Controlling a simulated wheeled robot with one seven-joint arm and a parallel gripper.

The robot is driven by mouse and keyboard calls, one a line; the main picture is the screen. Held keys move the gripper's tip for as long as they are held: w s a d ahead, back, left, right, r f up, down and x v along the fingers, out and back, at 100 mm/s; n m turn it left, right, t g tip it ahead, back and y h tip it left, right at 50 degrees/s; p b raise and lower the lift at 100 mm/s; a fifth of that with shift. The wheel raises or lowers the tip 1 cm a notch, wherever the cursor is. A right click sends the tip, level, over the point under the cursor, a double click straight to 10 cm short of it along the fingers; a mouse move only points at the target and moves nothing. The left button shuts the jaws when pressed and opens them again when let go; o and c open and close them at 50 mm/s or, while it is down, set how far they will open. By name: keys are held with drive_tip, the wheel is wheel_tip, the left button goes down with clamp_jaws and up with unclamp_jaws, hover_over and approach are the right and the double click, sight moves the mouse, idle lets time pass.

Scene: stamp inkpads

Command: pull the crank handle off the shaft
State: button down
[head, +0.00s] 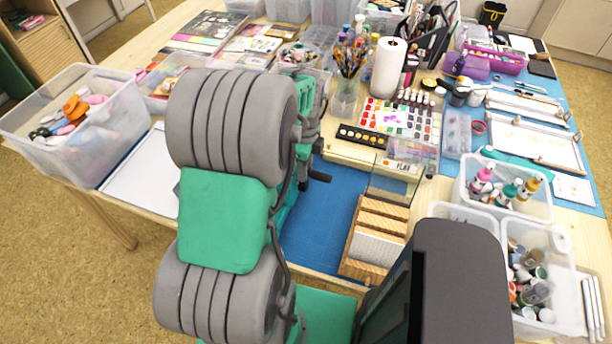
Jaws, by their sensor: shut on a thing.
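My arm, grey and green, fills the left and middle of the head view and covers much of the work area. Only a small part of my gripper (314,174) shows, as dark pieces past the right edge of my arm, low over the blue mat. It is shut on the crank handle, but the fingertips and the handle cannot be told apart at this size. The shaft is hidden behind my arm, so I cannot see whether the handle is still around it.
A wooden slotted rack (358,268) with white cards stands on the blue mat (325,215), right of my gripper. A clear panel (392,181) stands behind it. A brush jar (345,97) and paint tray (372,118) are farther back. Bottle bins (461,196) stand at right.

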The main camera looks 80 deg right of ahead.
drive_tip(key=shift+s, duration=0.6)
drive_tip(key=shift+s+a, duration=0.1)
drive_tip(key=shift+s, duration=0.05)
drive_tip(key=shift+r, duration=0.1)
drive_tip(key=shift+r+p, duration=2.1)
drive_tip(key=shift+r, duration=0.85)
